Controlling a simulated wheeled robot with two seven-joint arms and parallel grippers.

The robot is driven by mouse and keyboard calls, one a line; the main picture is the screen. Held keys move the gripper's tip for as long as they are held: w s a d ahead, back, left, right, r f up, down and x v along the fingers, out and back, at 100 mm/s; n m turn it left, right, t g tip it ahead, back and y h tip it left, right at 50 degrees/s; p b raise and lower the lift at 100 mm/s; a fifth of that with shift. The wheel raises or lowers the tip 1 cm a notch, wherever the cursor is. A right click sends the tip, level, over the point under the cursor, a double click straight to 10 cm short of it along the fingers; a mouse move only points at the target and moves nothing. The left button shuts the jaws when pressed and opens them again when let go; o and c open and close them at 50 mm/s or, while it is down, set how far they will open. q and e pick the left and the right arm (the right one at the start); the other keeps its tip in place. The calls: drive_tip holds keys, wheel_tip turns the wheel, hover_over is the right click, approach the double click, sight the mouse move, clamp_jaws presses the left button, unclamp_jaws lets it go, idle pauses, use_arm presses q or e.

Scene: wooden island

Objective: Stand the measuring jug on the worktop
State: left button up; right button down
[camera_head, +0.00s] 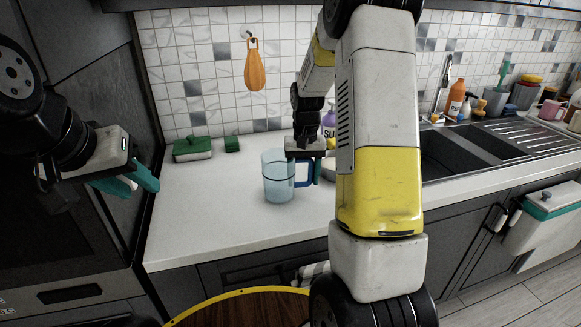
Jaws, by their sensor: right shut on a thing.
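The measuring jug (277,178) is clear bluish with a blue handle. It is upright at the worktop (215,220), left of the sink; its base looks to be at the surface, but I cannot tell whether it touches. My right gripper (304,170) points down and is shut on the jug's handle, at the jug's right side. My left gripper (136,183), with teal fingers, is open and empty at the left, in front of the dark oven unit and well apart from the jug.
A green-lidded dish (193,150) and a small green block (232,145) stand at the back left. A purple bottle (329,122) and a bowl (329,170) are behind my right arm. The sink (450,155) lies right. The worktop's front left is clear.

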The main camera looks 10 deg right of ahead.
drive_tip(key=shift+f, duration=0.25)
drive_tip(key=shift+c, duration=1.9)
unclamp_jaws()
wheel_tip(320, 180, up, 8)
drive_tip(key=shift+f, duration=0.1)
drive_tip(key=s+a+r+t+y, duration=0.1)
drive_tip(key=s+a+r+t, duration=0.2)
drive_tip(key=s+r, duration=0.65)
drive_tip(key=s+a+r+n+t, duration=0.1)
drive_tip(key=s+a+r, duration=0.1)
drive_tip(key=s, duration=0.5)
drive_tip(key=s+a+r+n+t+y, duration=0.1)
drive_tip(key=s+a+t, duration=0.1)
drive_tip(key=s, duration=0.5)
drive_tip(key=shift+a+r, duration=0.25)
drive_tip(key=shift+r, duration=0.15)
